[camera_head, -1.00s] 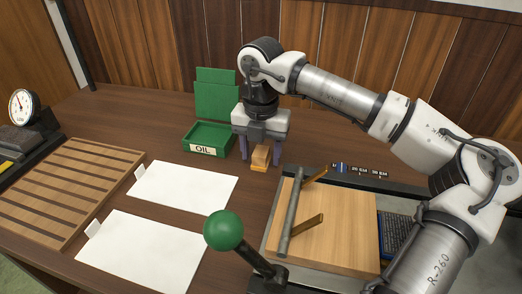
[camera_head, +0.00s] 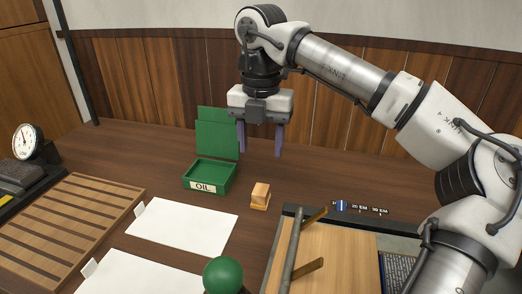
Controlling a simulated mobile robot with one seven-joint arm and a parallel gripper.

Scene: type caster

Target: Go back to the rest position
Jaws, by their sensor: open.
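My gripper (camera_head: 261,152) hangs from the arm above the back middle of the table, its two purple fingers pointing down and spread apart. Nothing is between them. Below it a small wooden block (camera_head: 261,192) stands on the brown table, apart from the fingers. The green box marked OIL (camera_head: 209,187), with its green lid raised behind it, is just left of the block. The arm reaches in from the right side of the picture.
A wooden board with metal bar (camera_head: 345,262) lies at front right, beside a scale marked in EM (camera_head: 360,208). White sheets (camera_head: 183,226), a slatted wooden rack (camera_head: 75,215) and a dial gauge (camera_head: 27,141) are to the left. A green ball knob (camera_head: 223,275) rises in front.

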